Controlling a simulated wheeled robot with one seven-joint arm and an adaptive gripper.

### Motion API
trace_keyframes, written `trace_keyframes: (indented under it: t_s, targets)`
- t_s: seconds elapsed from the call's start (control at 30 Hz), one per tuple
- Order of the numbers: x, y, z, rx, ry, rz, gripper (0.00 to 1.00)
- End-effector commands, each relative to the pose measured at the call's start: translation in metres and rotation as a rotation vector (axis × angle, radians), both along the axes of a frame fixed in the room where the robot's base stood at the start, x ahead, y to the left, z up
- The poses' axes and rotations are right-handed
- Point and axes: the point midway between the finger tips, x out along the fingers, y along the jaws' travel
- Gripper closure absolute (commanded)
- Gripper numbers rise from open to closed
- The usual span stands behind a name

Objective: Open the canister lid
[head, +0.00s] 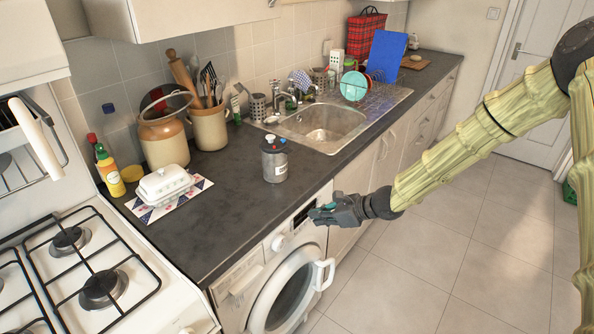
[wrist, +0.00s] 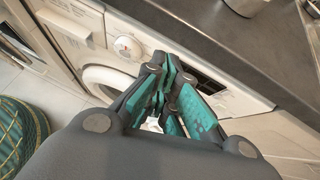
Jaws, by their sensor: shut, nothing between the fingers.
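The grey metal canister (head: 274,160) with a dark lid (head: 273,144) stands upright on the dark counter, near its front edge above the washer. The lid sits on top of the canister, with a small reddish spot on it. The canister's lower part also shows at the top of the wrist view (wrist: 246,5). My gripper (head: 318,214) is in front of the washer's control panel, below and to the right of the canister, apart from it. In the wrist view my gripper (wrist: 168,95) has its teal-padded fingers close together, with nothing held.
The counter (head: 225,215) edge lies between my gripper and the canister. A white butter dish (head: 166,184), a large brown jar (head: 163,140) and a utensil crock (head: 209,127) stand to the left. A sink (head: 325,122) is behind right. The washer (head: 290,285) is below.

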Motion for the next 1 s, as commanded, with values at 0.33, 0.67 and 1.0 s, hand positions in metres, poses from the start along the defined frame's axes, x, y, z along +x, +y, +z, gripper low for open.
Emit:
trace_keyframes:
  t_s: [0.33, 0.67, 1.0]
  targets:
    - [0.081, -0.011, 0.098, 0.260, -0.098, -0.212, 1.00]
    - [0.099, 0.012, 0.088, 0.260, -0.097, -0.213, 1.00]
    - [0.127, 0.046, 0.073, 0.259, -0.097, -0.211, 1.00]
